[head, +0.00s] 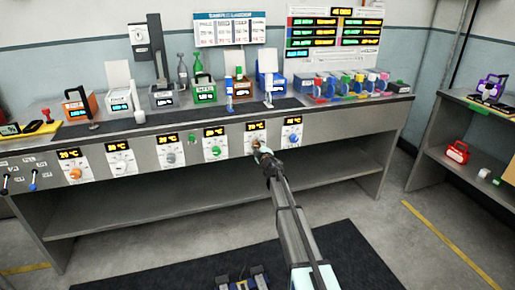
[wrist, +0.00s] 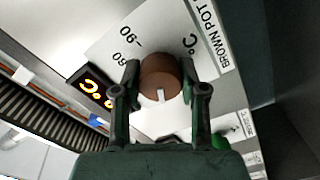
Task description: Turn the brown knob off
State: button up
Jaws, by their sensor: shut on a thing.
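The brown knob (wrist: 160,78) sits on a white plate marked "BROWN POT" (wrist: 205,45) in the wrist view. A white pointer line shows on the knob's face. My gripper (wrist: 160,82) has one finger on each side of the knob and is shut on it. In the head view my gripper (head: 262,150) is at the bench's front panel, under a lit display (head: 256,127), and covers most of the knob. Scale marks 60 and 90 and a °C sign show beside the knob in the wrist view. The display's full reading is cut off there.
Other knobs line the same panel: orange (head: 75,174), white (head: 119,167), grey (head: 168,158), green (head: 216,151) and blue (head: 292,138). The bench top (head: 270,105) holds several devices. A shelf (head: 460,125) stands at the right. The floor before the bench is mostly clear.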

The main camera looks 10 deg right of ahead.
jog(key=shift+n+b, duration=0.5)
jog(key=shift+n, duration=1.1)
jog(key=shift+w, duration=0.1)
jog(key=o, duration=1.1)
jog(key=shift+o, duration=0.2)
jog(key=s+d, duration=0.2)
jog(key=s, duration=1)
